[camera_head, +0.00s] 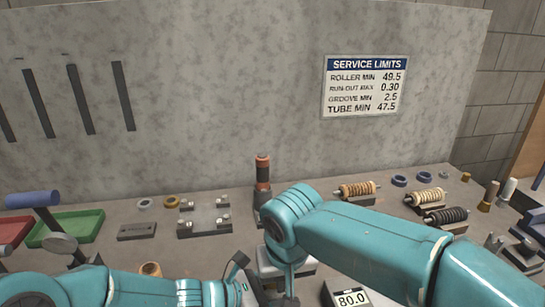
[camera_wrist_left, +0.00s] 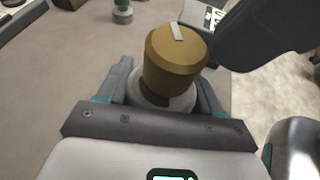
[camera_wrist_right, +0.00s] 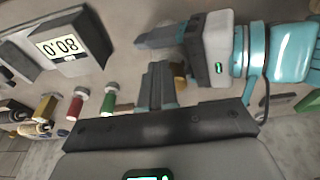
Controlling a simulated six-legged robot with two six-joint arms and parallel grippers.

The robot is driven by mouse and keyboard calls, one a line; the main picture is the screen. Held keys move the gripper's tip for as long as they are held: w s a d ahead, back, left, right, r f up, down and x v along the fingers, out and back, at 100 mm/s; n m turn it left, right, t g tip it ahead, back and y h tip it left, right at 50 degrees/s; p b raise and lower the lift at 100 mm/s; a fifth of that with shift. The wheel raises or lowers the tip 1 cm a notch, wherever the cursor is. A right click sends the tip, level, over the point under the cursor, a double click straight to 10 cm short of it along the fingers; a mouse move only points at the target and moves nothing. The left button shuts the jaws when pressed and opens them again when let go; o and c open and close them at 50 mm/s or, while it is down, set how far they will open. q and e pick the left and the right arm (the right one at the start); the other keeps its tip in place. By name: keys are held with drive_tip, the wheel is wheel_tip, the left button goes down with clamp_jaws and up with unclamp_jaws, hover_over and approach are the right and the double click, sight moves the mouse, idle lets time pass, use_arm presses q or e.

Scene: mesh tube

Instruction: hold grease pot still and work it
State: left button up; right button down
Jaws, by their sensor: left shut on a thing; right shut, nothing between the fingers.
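The grease pot (camera_wrist_left: 177,62) has a brass-coloured faceted cap with a pale stripe on top and a grey base. In the left wrist view it stands between the fingers of my left gripper (camera_wrist_left: 163,88), which is shut on its base. A small brass part of it shows behind my right gripper's fingers in the right wrist view (camera_wrist_right: 180,74). My right gripper (camera_wrist_right: 158,84) is shut and empty, with its fingers together close to the pot. Its dark body also shows beside the cap in the left wrist view (camera_wrist_left: 262,38). The pot is hidden behind my arms in the head view.
A dark post with an orange band (camera_head: 262,180) stands behind. Spools on stands (camera_head: 426,197) lie to the right, a green tray (camera_head: 75,228) to the left. A red bottle (camera_wrist_right: 76,104) and a green one (camera_wrist_right: 109,100) stand nearby.

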use_arm(q)
drive_tip(key=shift+w+d, duration=0.1)
use_arm(e)
drive_tip(key=shift+w, duration=0.15)
use_arm(q)
drive_tip(key=shift+r, duration=0.1)
use_arm(e)
drive_tip(key=shift+a, duration=0.2)
drive_tip(key=shift+a, duration=0.3)
drive_tip(key=shift+s+a+r, duration=0.1)
drive_tip(key=shift+s+a, duration=0.1)
drive_tip(key=shift+a, duration=0.3)
drive_tip(key=shift+w+a, duration=0.1)
drive_tip(key=shift+a, duration=0.2)
use_arm(q)
drive_tip(key=shift+s, duration=0.2)
idle(0.3)
